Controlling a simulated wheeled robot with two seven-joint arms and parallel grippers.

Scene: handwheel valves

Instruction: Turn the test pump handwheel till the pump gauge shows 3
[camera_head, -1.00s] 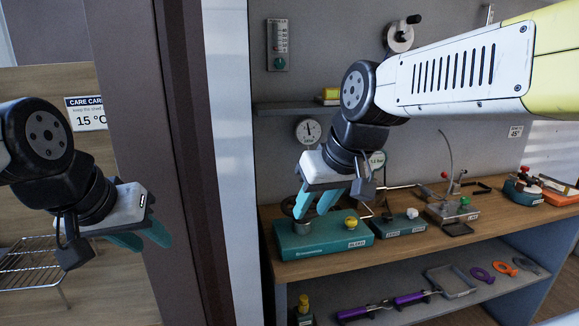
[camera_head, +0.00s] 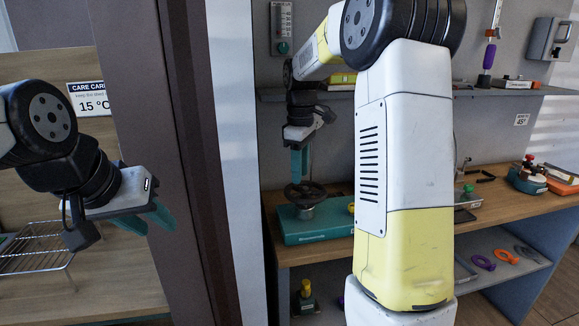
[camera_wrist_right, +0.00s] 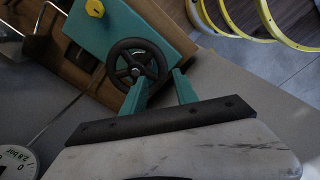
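The dark, spoked test pump handwheel (camera_head: 305,190) stands on a teal pump block (camera_head: 318,228) on the bench. It also shows in the right wrist view (camera_wrist_right: 136,64). My right gripper (camera_head: 300,160) points down at the wheel from above. In the right wrist view its two teal fingers (camera_wrist_right: 160,76) are apart, with the wheel near their tips; contact cannot be told. Part of a white gauge (camera_wrist_right: 15,160) shows there, with print like "2.8 bar"; its needle is not readable. In the head view my right arm hides the gauge area. My left gripper (camera_head: 148,220) is open and empty.
A yellow knob (camera_wrist_right: 95,8) sits on the same block. A dark door post (camera_head: 185,150) stands between my left gripper and the bench. A shelf (camera_head: 475,91) runs above the bench. Red-topped items (camera_head: 528,175) stand at the bench's right.

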